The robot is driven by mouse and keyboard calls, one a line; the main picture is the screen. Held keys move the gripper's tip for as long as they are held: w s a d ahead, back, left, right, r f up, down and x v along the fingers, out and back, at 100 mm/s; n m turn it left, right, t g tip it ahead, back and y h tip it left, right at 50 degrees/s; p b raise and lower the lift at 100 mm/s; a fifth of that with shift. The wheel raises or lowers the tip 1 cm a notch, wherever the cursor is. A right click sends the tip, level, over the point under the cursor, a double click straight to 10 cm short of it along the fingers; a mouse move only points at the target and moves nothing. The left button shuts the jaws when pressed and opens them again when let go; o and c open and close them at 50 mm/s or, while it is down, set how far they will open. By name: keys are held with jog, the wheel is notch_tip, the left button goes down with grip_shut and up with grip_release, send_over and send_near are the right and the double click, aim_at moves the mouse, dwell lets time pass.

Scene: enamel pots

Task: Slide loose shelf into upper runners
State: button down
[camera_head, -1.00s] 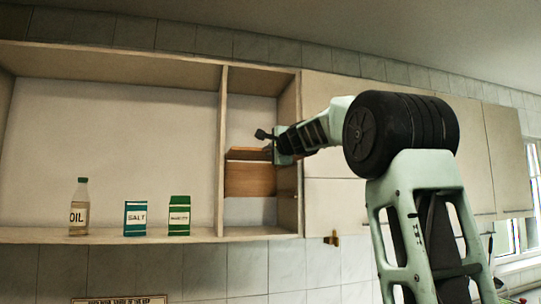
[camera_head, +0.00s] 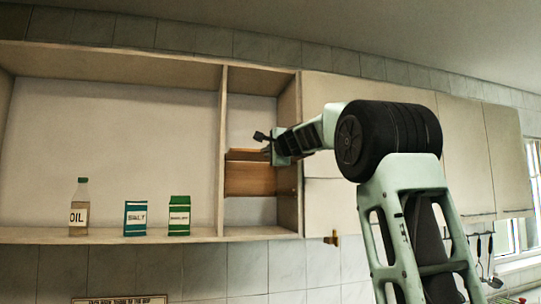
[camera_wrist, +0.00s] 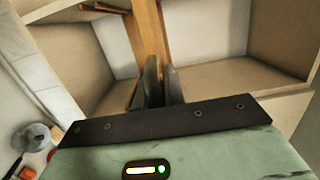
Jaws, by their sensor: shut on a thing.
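The loose shelf (camera_head: 250,180) is a brown wooden board in the narrow open compartment of the wall cabinet. My gripper (camera_head: 267,149) is at the board's upper right in the head view. In the wrist view the board (camera_wrist: 149,30) runs away from my fingers (camera_wrist: 161,78), which are closed on its near part. A short brown strip, perhaps a runner (camera_wrist: 104,8), shows on a compartment wall in the wrist view. I cannot tell whether the board's edges sit in runners; the far end and the grip are partly hidden.
A wide open compartment lies to the left, holding an oil bottle (camera_head: 79,208), a salt box (camera_head: 136,218) and a green carton (camera_head: 179,215). A divider (camera_head: 222,150) separates the two compartments. Closed cabinet doors (camera_head: 325,205) stand to the right, behind my arm.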

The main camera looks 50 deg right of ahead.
jog(key=shift+r, duration=0.1)
jog(key=shift+x, duration=1)
jog(key=shift+d+p, duration=0.15)
jog(key=shift+p, duration=0.15)
jog(key=shift+d+p+x, duration=0.15)
jog(key=shift+p+x, duration=0.25)
jog(key=shift+x, duration=0.65)
jog(key=shift+d+p+x, duration=0.15)
jog(key=shift+p+x, duration=0.25)
jog(key=shift+x, duration=0.65)
jog(key=shift+s, duration=0.1)
jog(key=shift+d+p+x, duration=0.2)
jog(key=shift+p+x, duration=0.95)
jog(key=shift+x, duration=0.85)
jog(key=shift+d, duration=0.15)
jog(key=shift+w+d, duration=0.1)
jog(key=shift+w, duration=0.15)
